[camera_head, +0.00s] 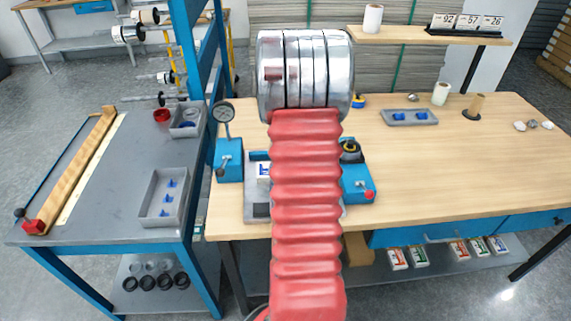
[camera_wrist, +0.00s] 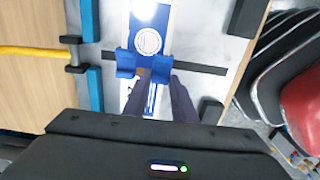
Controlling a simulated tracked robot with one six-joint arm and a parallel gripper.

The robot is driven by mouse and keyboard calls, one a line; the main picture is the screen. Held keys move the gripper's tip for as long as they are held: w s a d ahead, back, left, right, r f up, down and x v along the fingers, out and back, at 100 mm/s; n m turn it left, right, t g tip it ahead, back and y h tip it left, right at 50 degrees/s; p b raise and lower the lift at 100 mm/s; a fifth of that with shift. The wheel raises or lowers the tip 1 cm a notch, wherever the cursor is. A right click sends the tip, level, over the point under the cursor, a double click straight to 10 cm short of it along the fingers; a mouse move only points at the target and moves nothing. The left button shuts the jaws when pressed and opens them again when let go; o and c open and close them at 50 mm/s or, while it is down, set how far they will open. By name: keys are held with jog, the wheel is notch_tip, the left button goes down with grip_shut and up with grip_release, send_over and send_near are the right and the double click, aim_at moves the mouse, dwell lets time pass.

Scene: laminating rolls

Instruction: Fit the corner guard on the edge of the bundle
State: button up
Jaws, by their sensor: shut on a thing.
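The bundle (camera_wrist: 148,18), white with blue print and a pale round mark, lies flat in the wrist view. It also shows in the head view (camera_head: 263,169), mostly hidden behind my arm. A dark strap (camera_wrist: 205,69) runs across at the bundle. My gripper (camera_wrist: 153,82) reaches in from below with two dark fingers, shut on a blue corner guard (camera_wrist: 160,67). The guard is at the strap line, over the bundle in this view. Whether it touches the bundle or strap is unclear. My gripper is hidden in the head view.
Blue fixture blocks (camera_head: 229,160) with a dial gauge (camera_head: 223,112) flank the bundle. A grey tray (camera_head: 180,214) with several blue pieces sits on the left bench. Another grey tray (camera_head: 390,122) stands at the back right. The right side of the wooden table (camera_head: 450,170) is largely clear.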

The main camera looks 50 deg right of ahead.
jog(key=shift+w+d+f, duration=0.1)
jog(key=shift+f, duration=0.05)
jog(key=o, duration=0.8)
notch_tip(320, 180, up, 14)
dwell(0.7)
jog(key=shift+f, duration=0.15)
dwell(0.4)
